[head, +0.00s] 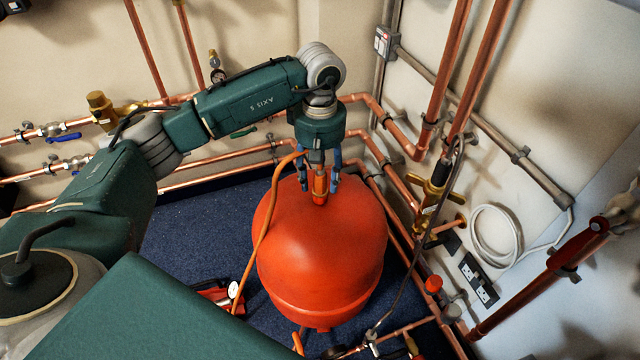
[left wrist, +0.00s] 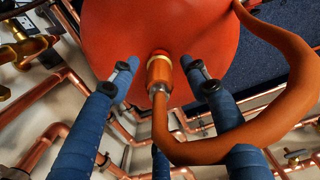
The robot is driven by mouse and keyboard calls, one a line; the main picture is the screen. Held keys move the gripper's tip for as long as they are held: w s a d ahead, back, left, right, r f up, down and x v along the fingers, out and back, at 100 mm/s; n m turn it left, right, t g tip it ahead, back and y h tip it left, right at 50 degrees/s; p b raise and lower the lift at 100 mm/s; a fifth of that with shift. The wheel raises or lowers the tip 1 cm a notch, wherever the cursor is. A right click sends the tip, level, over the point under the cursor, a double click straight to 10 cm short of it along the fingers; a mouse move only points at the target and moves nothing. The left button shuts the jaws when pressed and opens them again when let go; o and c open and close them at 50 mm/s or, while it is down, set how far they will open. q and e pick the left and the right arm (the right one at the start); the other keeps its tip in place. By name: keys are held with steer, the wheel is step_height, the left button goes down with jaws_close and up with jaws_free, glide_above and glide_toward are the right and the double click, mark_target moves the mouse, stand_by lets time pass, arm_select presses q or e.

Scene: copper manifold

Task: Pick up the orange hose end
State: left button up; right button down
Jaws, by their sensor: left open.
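The orange hose end (head: 320,187) stands roughly upright at the top of the big red tank (head: 320,245). It has an orange sleeve and a brass-coloured collar, which show in the left wrist view (left wrist: 160,72). The orange hose (head: 263,235) loops away from it and hangs down the tank's left side. My left gripper (head: 319,178) points down over the tank top. Its blue fingers are open on either side of the hose end, with visible gaps in the left wrist view (left wrist: 163,76). Whether the hose end touches the tank is unclear. My right gripper is out of view.
Copper pipes (head: 376,118) and brass valves (head: 432,195) line the walls behind and right of the tank. A white coiled cable (head: 494,235) hangs by the sockets (head: 478,278). Blue floor (head: 195,235) is open left of the tank, apart from a red tool-like object (head: 213,297).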

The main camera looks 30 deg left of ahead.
arm_select(q)
jaws_close()
steer(key=shift+r, duration=0.1)
